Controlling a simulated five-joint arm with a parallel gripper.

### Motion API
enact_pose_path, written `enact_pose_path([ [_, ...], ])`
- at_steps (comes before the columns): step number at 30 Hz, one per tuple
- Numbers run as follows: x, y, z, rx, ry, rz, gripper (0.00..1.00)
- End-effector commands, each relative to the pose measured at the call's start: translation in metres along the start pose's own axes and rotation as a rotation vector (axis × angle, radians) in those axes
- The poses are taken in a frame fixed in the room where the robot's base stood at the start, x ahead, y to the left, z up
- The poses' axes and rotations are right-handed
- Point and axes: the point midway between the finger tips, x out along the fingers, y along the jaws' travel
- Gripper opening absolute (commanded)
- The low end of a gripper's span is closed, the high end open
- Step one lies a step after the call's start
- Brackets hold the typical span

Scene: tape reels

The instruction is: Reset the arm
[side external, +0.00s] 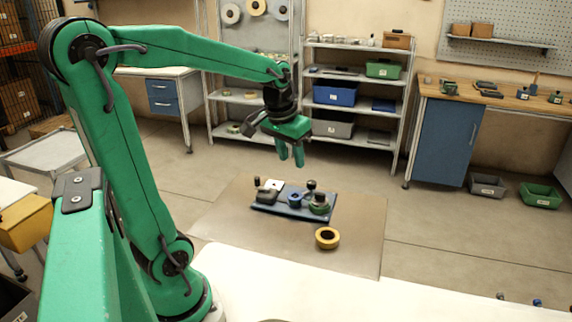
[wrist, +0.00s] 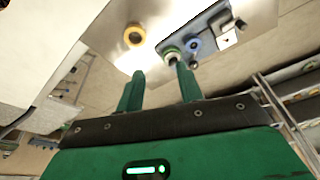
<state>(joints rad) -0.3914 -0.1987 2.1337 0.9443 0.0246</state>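My gripper (side external: 290,158) hangs in the air above and behind the dark blue board, pointing down. Its two green fingers are apart with nothing between them, as the wrist view (wrist: 158,74) also shows. A yellow tape reel (side external: 327,246) lies flat on the mat in front of the board; it also shows in the wrist view (wrist: 126,38). On the blue board (side external: 263,208) are a blue reel (side external: 294,204) and a green reel (side external: 319,209) with dark posts. In the wrist view, a fingertip partly covers the green reel (wrist: 171,50).
The grey-brown mat (side external: 235,215) is bare around the board and the yellow reel. A black block (side external: 265,195) and a white card sit at the board's left end. Shelves (side external: 340,72) with bins stand behind my gripper, and a workbench (side external: 440,135) stands at right.

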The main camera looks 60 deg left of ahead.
Motion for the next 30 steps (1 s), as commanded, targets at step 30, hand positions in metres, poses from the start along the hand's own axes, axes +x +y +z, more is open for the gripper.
enact_pose_path([
  [30, -0.043, 0.089, 0.126, 0.342, 0.228, 0.142, 0.36],
])
